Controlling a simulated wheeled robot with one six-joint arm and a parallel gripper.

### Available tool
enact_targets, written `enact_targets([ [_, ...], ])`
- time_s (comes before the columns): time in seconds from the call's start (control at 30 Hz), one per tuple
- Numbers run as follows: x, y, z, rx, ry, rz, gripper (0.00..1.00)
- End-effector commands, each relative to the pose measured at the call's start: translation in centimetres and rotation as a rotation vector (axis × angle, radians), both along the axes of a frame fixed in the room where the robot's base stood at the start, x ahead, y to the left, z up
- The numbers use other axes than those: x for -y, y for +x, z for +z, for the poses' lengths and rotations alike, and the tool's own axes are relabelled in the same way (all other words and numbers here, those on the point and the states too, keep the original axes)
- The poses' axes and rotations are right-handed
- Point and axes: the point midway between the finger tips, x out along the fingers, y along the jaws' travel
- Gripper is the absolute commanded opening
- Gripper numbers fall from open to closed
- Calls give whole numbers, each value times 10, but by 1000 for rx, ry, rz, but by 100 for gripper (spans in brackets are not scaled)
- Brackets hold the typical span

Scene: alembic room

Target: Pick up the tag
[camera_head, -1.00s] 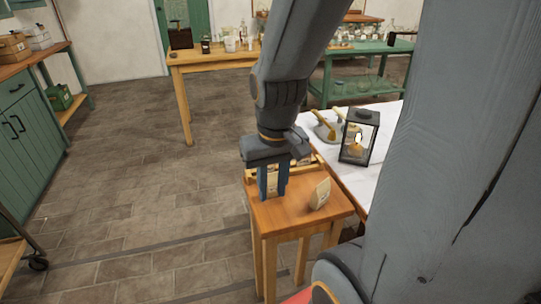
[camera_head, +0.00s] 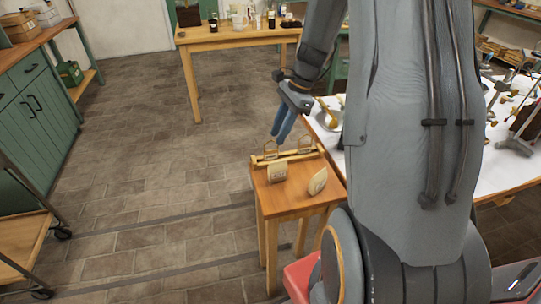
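Two beige tags stand on a small wooden table (camera_head: 298,198). One tag (camera_head: 277,172) is upright near the left front of a wooden rack, with small dark marks on its face. The other tag (camera_head: 317,182) stands to its right and leans. My gripper (camera_head: 281,138) is above and behind the rack, clear of both tags. Its two blue fingers point down, appear slightly apart in this oblique view, and show nothing between them.
The wooden rack (camera_head: 287,158) with thin loops stands along the small table's back edge. A white-topped bench (camera_head: 500,175) with metal instruments is to the right. A wooden table (camera_head: 235,39) stands at the back. Floor at left is open, with a cart (camera_head: 22,238) at its edge.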

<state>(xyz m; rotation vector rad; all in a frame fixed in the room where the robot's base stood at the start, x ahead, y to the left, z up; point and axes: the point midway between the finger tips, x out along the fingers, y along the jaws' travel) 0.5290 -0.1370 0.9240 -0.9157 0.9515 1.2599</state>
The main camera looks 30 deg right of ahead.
Motion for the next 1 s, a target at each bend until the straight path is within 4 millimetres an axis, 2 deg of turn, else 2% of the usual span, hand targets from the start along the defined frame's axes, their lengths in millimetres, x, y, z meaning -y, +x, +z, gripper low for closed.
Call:
enact_targets([
  [0.03,7,4,-3,-12,18,-47,26],
  [0.17,11,8,-8,-30,45,-107,26],
  [0.53,0,12,-39,-33,48,-113,26],
  [0.8,-10,16,-70,-32,47,-110,26],
  [1.0,-13,17,-79,-29,45,-111,26],
])
